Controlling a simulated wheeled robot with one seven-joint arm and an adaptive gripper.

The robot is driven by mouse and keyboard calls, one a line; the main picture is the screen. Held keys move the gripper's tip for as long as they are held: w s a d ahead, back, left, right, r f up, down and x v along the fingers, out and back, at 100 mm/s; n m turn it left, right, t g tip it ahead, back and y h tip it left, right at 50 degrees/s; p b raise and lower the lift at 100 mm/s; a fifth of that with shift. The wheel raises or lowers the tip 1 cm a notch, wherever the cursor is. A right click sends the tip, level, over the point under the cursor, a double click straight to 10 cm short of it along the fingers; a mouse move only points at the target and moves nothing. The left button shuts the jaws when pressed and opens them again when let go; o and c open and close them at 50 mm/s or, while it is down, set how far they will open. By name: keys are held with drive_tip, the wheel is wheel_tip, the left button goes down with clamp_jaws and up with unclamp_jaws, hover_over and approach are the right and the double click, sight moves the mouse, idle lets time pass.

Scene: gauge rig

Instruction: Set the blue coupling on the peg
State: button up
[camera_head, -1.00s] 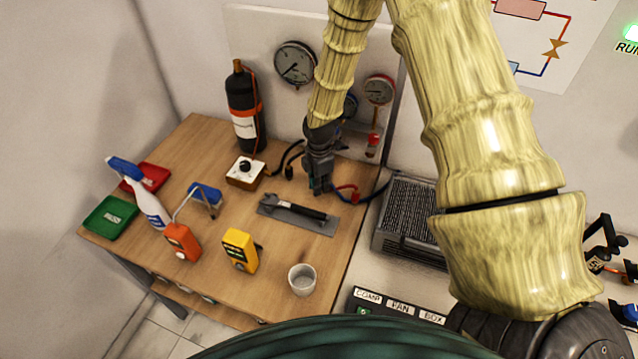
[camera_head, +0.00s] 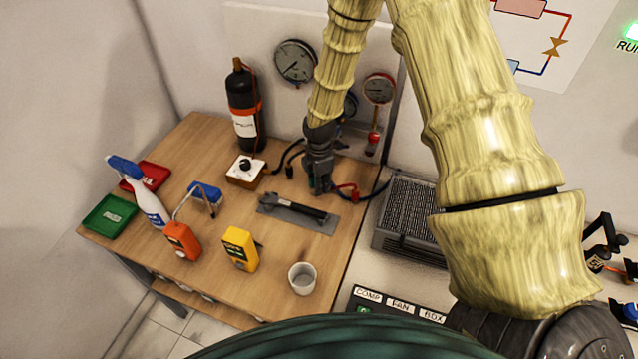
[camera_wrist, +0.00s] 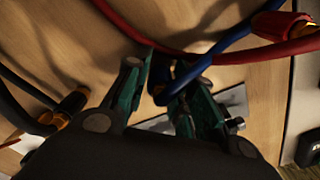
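My gripper (camera_head: 318,188) is low over the back right of the wooden bench, fingers pointing down. In the wrist view, its green fingers (camera_wrist: 162,85) converge on the blue coupling (camera_wrist: 161,94) at the end of a blue hose (camera_wrist: 200,65). The coupling fills the gap between them; most of it is hidden. The fingers look shut on it, though contact is hard to see. In the head view my gripper hides the coupling. I cannot make out the peg in either view.
A red hose end (camera_head: 348,190) lies right of my gripper and a black hose end (camera_head: 289,171) left of it. A wrench (camera_head: 295,207) on a grey mat (camera_head: 325,227) lies in front. The gauge panel (camera_head: 270,40) stands behind. A white cup (camera_head: 302,278) stands near the front edge.

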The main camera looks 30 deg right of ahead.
drive_tip(key=shift+o, duration=0.4)
drive_tip(key=o, duration=0.5)
drive_tip(key=shift+r, duration=0.1)
wheel_tip(320, 180, up, 12)
drive_tip(key=shift+f, duration=0.1)
idle(0.6)
